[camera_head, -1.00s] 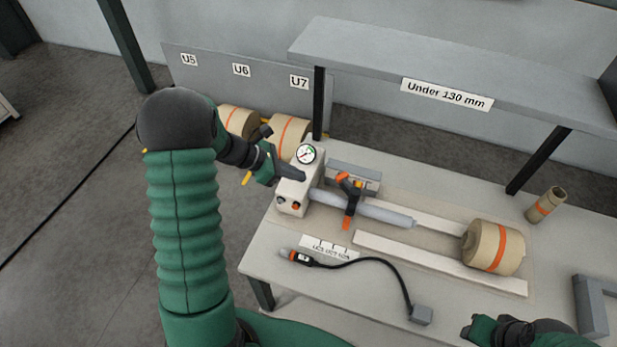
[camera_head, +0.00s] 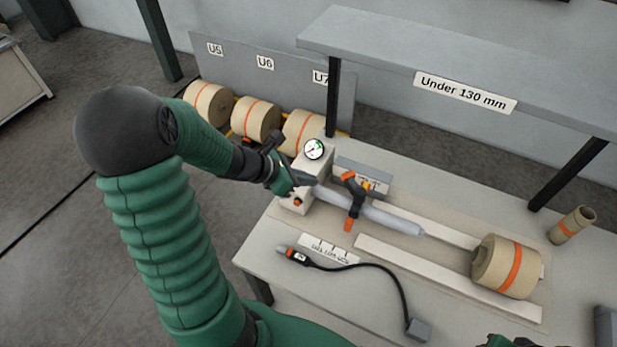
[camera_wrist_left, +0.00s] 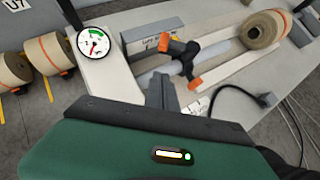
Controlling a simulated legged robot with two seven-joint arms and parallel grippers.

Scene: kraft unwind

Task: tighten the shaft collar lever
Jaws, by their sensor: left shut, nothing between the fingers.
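The shaft collar is a dark clamp with orange-tipped lever arms (camera_head: 354,201), set around the grey shaft (camera_head: 395,218) that sticks out to the right from the white gauge box (camera_head: 297,203). In the left wrist view the collar (camera_wrist_left: 184,58) stands beyond my fingers. My left gripper (camera_head: 312,180) is shut and empty, in front of the gauge box and left of the collar, apart from it. In the left wrist view its fingertips (camera_wrist_left: 162,88) point toward the shaft. Only a sliver of my right gripper (camera_head: 505,343) shows at the bottom edge; its fingers are hidden.
A kraft roll (camera_head: 506,266) rests on the bench at the right, near white rails (camera_head: 450,278). A corded handheld tool (camera_head: 298,257) lies in front. A shelf (camera_head: 440,65) overhangs the back. A small grey block (camera_head: 360,177) stands behind the collar. Several rolls (camera_head: 256,119) stand behind at left.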

